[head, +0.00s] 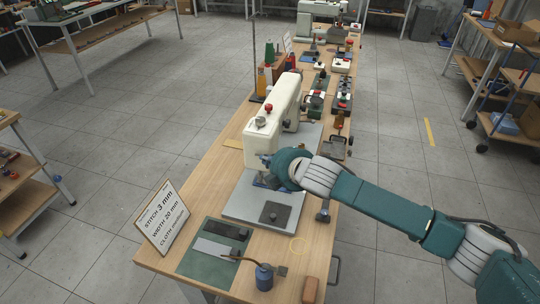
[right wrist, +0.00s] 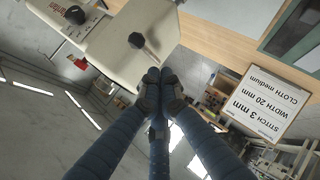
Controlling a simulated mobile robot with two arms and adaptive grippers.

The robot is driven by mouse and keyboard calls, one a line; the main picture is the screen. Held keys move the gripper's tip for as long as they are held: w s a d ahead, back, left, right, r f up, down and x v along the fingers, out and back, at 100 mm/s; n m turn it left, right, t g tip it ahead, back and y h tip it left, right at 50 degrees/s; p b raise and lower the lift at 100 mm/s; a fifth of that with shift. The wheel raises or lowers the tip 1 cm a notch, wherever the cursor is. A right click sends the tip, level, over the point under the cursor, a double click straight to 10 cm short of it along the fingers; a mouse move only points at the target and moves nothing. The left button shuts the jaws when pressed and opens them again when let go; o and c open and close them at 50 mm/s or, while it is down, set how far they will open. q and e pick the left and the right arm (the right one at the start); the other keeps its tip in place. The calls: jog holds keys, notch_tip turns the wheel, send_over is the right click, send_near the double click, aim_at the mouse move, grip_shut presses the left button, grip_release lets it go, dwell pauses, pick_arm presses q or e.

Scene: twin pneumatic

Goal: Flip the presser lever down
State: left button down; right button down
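The cream sewing machine (head: 272,122) stands on a pale base plate on the wooden table in the head view. Its head, with a black knob (right wrist: 137,41), fills the upper part of the right wrist view. My right gripper (head: 264,172) is at the near end of the machine, low by the needle area. In the right wrist view its dark fingertips (right wrist: 159,88) are drawn together just below the machine head's edge. I see nothing clearly held between them. The presser lever cannot be made out; the gripper may hide it. My left gripper is not in view.
A sign card (head: 162,216) stands at the table's near left. A green mat (head: 195,262) with dark and grey pieces, a blue oil can (head: 264,277) and a brown block (head: 310,290) lie in front. Thread spools and control boxes crowd the far side.

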jog(key=shift+w+d+f, duration=0.45)
jog(key=shift+w+f, duration=0.1)
jog(key=shift+w, duration=0.25)
jog(key=f+b, duration=0.1)
jog(key=b, duration=0.1)
jog(key=m+t+y+b, duration=0.1)
jog(key=b, duration=0.1)
jog(key=shift+w+d+f+y, duration=0.15)
jog(key=shift+d+f+y, duration=0.15)
jog(key=shift+d+f, duration=0.1)
jog(key=shift+r, duration=0.1)
